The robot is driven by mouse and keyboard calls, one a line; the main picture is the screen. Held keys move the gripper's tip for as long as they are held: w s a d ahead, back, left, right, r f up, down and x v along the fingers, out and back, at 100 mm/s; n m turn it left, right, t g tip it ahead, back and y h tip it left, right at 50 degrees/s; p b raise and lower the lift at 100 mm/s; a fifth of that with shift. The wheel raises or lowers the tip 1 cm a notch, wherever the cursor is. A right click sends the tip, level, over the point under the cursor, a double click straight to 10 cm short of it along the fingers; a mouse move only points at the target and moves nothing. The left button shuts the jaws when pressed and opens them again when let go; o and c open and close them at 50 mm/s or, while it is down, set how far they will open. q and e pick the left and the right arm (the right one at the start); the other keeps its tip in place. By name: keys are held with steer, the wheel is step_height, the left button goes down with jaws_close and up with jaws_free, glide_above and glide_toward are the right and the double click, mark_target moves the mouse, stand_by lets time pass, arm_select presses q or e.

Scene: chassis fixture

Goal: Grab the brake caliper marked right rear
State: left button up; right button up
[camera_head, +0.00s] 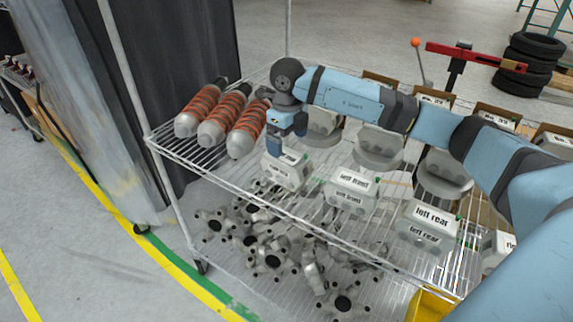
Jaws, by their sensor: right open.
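My right arm reaches in from the right, and its gripper (287,140) points down over the grey caliper (285,173) at the left end of the front row. That caliper's label is partly covered by the gripper. I cannot tell whether the fingers touch it. Beside it stand a caliper marked left front (350,190) and one marked left rear (425,230). A further caliper (496,246) at the right shows only a label starting "ri"; my arm hides the rest. My left gripper is out of view.
Orange-sprung shock absorbers (210,108) lie at the left of the wire shelf (185,150). Larger grey parts (378,145) and labelled boxes stand behind the calipers. Several metal knuckles (270,260) lie on the lower shelf. A yellow bin (430,305) is at the bottom.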

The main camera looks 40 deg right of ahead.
mark_target(286, 155)
steer(key=shift+f, duration=0.9)
step_height(286, 155, down, 5)
steer(key=shift+a+r+p, duration=0.15)
steer(key=shift+p, duration=0.45)
steer(key=c, duration=1.5)
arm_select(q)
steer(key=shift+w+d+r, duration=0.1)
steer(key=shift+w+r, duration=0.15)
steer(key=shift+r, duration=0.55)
arm_select(e)
steer(key=shift+w+r, duration=0.1)
steer(key=shift+c, duration=1.4)
steer(key=shift+r, duration=0.15)
